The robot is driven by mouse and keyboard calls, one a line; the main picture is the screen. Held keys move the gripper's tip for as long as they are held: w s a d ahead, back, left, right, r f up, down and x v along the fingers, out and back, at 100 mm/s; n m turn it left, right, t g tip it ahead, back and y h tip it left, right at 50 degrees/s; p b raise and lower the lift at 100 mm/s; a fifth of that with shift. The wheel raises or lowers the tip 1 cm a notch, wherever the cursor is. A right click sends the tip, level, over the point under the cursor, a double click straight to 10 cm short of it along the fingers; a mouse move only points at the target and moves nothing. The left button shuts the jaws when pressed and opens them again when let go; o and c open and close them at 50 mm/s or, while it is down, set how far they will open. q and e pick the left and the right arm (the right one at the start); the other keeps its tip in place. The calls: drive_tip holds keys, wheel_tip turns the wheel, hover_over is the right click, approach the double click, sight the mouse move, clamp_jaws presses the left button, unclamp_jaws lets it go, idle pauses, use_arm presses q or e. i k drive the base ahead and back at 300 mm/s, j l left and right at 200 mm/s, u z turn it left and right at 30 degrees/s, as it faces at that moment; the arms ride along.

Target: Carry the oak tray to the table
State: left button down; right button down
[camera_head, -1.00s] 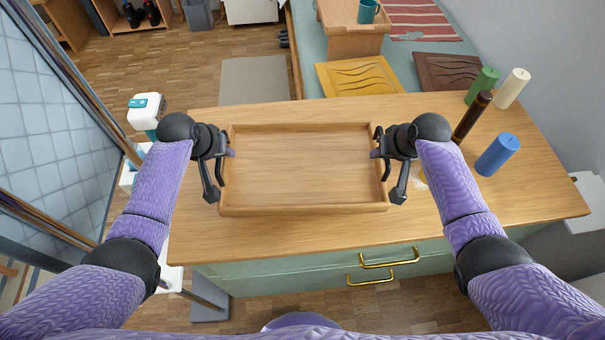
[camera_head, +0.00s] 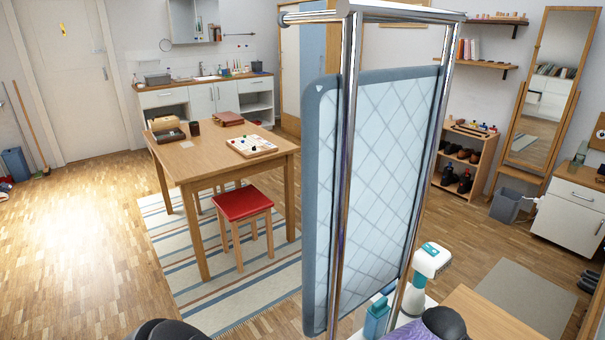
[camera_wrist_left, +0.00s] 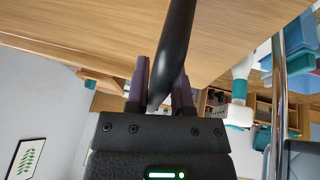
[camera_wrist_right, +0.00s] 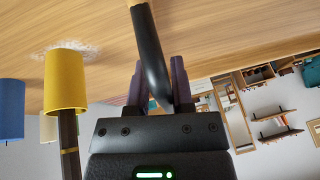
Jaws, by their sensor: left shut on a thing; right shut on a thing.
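The wooden table (camera_head: 200,165) stands in the left half of the head view, beyond the folding screen. In the left wrist view my left gripper (camera_wrist_left: 162,85) is shut on a black handle (camera_wrist_left: 176,40). In the right wrist view my right gripper (camera_wrist_right: 155,85) is shut on a matching black handle (camera_wrist_right: 149,50). These are the oak tray's handles. The tray's body is outside the head view, and I cannot tell it apart from the wood in the wrist views. The wooden counter (camera_head: 490,318) shows only a corner at the lower right.
A metal-framed screen (camera_head: 375,150) stands between counter and table. A red stool (camera_head: 241,203) sits at the table's front. A game board (camera_head: 252,146), cases and a cup occupy the tabletop; its near left is bare. Yellow (camera_wrist_right: 66,80) and blue (camera_wrist_right: 10,108) cylinders stand near my right gripper.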

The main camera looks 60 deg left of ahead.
sight(195, 154)
drive_tip(key=k+j+u, duration=0.1)
drive_tip(key=k+u, duration=0.3)
drive_tip(key=k+j+u, duration=0.25)
drive_tip(key=k+u, duration=0.15)
drive_tip(key=k, duration=0.15)
drive_tip(key=u, duration=0.45)
drive_tip(key=j+u, duration=0.1)
drive_tip(key=u, duration=0.3)
drive_tip(key=i+u, duration=0.1)
drive_tip(key=u, duration=1.2)
drive_tip(key=i+l+u, duration=0.1)
drive_tip(key=i, duration=0.55)
drive_tip(key=i+l+u, duration=0.1)
drive_tip(key=i, duration=0.5)
drive_tip(key=i+l, duration=0.2)
drive_tip(key=i, duration=0.45)
drive_tip(key=i+j, duration=0.1)
drive_tip(key=i, duration=0.85)
drive_tip(key=i+z, duration=0.1)
drive_tip(key=i, duration=0.85)
drive_tip(key=i+l+z, duration=0.1)
drive_tip(key=i+z, duration=0.7)
drive_tip(key=i+j+z, duration=0.25)
drive_tip(key=i+z, duration=0.15)
drive_tip(key=i+j+z, duration=0.4)
drive_tip(key=i+z, duration=0.15)
drive_tip(key=z, duration=1.15)
drive_tip(key=l, duration=0.1)
